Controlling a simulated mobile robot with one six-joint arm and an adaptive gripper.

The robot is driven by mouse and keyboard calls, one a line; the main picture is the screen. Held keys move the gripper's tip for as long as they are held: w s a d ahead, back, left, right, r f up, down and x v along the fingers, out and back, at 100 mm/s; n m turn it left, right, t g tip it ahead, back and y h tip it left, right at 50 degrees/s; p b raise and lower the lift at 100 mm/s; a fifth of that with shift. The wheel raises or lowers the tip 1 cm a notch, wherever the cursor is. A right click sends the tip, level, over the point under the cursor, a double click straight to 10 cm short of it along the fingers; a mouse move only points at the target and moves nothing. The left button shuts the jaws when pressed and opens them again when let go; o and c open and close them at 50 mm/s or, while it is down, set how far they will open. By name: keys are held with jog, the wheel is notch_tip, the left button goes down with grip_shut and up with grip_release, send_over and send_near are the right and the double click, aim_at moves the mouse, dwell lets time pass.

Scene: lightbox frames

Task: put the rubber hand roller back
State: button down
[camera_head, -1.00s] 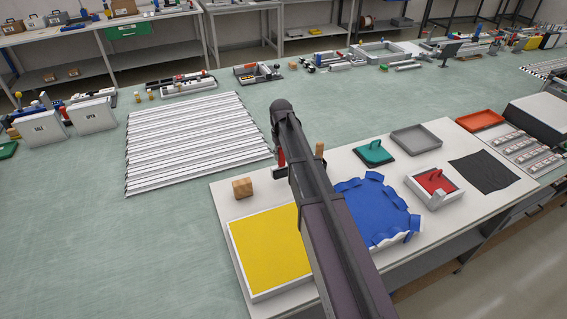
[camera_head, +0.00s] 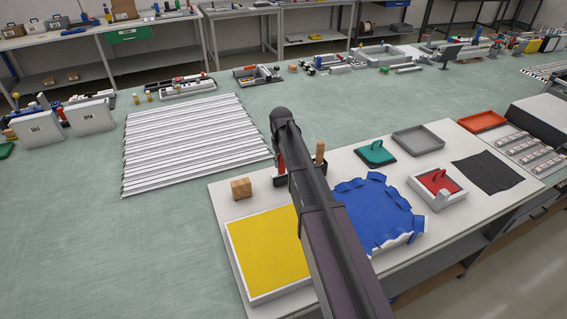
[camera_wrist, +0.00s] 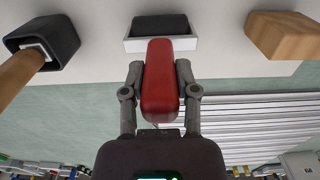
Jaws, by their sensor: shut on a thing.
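The hand roller's red handle (camera_wrist: 160,85) stands between the two fingers of my gripper (camera_wrist: 160,92) in the wrist view, and the gripper is shut on it. A dark piece with a white edge (camera_wrist: 160,38) lies beyond the handle's far end. I cannot tell how much of it is roller and how much is a stand, or whether it touches the table. In the head view, a bit of the red handle (camera_head: 281,161) shows left of my arm, above a dark piece (camera_head: 280,180) on the white table's back edge. My arm hides the gripper there.
A dark cup with a wooden handle (camera_head: 320,152) stands just right of my arm. A wooden block (camera_head: 241,189) stands to the left. A yellow panel (camera_head: 268,248), a blue cloth-like piece (camera_head: 377,212) and a red-floored tray (camera_head: 437,184) occupy the white table (camera_head: 222,205).

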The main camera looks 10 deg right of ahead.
jog(key=shift+f, duration=0.2)
jog(key=shift+c, duration=1.8)
grip_release()
jog(key=shift+r, duration=0.2)
notch_tip(320, 180, up, 12)
jog(key=p, duration=1.2)
jog(key=shift+s, duration=0.25)
jog(key=s+m, duration=0.2)
jog(key=s, duration=2.3)
jog(key=shift+s+d, duration=0.4)
jog(key=shift+d, duration=0.05)
